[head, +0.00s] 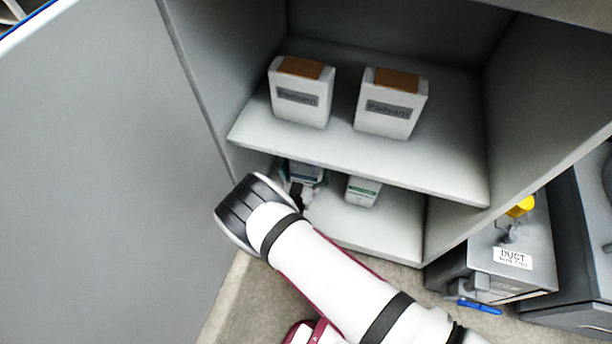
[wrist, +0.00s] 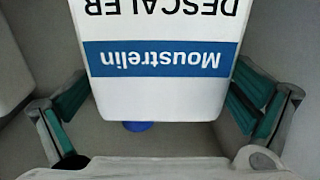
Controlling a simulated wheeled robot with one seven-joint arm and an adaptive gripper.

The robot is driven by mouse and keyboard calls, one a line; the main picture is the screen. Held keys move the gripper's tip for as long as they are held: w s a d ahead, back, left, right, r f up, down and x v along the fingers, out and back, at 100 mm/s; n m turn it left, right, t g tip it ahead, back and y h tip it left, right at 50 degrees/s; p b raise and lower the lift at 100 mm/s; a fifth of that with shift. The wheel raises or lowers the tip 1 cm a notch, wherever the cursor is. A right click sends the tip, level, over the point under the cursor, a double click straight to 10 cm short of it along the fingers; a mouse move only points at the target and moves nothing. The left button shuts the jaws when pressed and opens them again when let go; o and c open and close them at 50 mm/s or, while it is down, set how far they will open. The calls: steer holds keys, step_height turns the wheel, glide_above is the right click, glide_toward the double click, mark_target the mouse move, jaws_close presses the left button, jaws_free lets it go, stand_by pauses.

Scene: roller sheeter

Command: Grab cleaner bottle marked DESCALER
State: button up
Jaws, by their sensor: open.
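The DESCALER bottle (wrist: 160,25) fills the upper middle of the wrist view. It is white with a blue "Moustrelin" band, and its lettering is upside down there. My gripper (wrist: 158,103) is open, with one green-padded finger to each side of the bottle.
A bottle with a green label (head: 363,190) stands to the right on the lower shelf (head: 390,232). Two Padvam boxes (head: 301,92) (head: 391,103) stand on the upper shelf (head: 450,165) above my gripper. The cabinet's door (head: 90,170) is at the left. A blue round thing (wrist: 138,126) shows below the bottle.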

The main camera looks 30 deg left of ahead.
steer(key=shift+w+a, duration=0.1)
steer(key=shift+w, duration=0.1)
steer(key=c, duration=1.7)
steer(key=shift+r, duration=0.1)
steer(key=shift+c, duration=1.1)
